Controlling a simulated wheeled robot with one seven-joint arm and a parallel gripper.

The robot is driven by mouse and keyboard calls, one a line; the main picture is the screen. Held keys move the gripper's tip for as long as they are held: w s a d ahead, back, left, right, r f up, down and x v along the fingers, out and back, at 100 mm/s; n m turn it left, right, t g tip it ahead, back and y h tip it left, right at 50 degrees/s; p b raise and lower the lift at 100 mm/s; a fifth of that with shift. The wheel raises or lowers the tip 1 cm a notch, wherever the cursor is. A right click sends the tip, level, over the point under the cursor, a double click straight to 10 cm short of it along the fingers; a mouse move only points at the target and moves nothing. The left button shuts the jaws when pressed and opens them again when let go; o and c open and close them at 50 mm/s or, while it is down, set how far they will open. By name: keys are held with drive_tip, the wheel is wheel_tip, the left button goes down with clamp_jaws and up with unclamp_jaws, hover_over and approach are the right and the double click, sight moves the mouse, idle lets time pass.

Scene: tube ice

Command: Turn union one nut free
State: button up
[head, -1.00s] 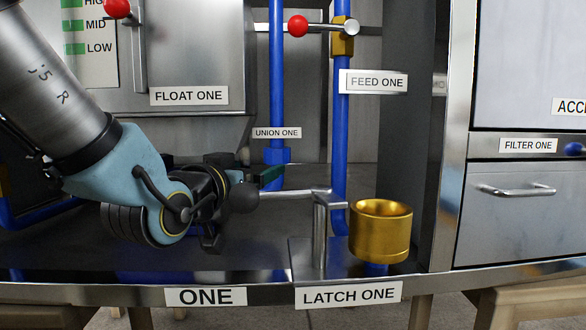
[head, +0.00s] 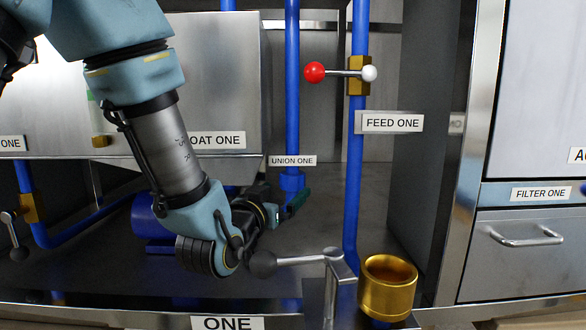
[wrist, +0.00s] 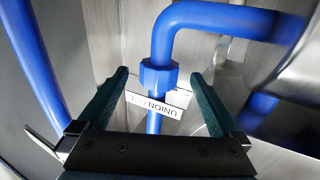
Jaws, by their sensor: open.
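The union one nut is a blue hex collar (head: 292,181) on a vertical blue pipe, just below the UNION ONE label (head: 292,161). In the wrist view the nut (wrist: 158,76) appears in the gap between my two dark green fingers, with the label partly visible behind the pipe. My gripper (head: 292,203) is open and empty, beside the pipe at about the nut's height in the head view. I cannot tell whether a finger touches the nut. The far finger is mostly hidden in the head view.
The latch one lever (head: 300,260) and its post stand in front of my gripper, beside a brass cup (head: 388,288). The feed one valve handle (head: 340,73) is up to the right. A metal box (head: 225,80) hangs behind my arm. Another blue pipe (wrist: 35,65) is at left in the wrist view.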

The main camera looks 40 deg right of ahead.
sight(293, 185)
drive_tip(key=shift+d+r+p, duration=0.1)
drive_tip(key=shift+r+p, duration=0.15)
drive_tip(key=shift+p, duration=0.3)
drive_tip(key=shift+f+x, duration=0.1)
drive_tip(key=shift+x, duration=1.3)
drive_tip(key=shift+f+x, duration=0.15)
drive_tip(key=shift+x, duration=1.2)
drive_tip(key=c, duration=1.3)
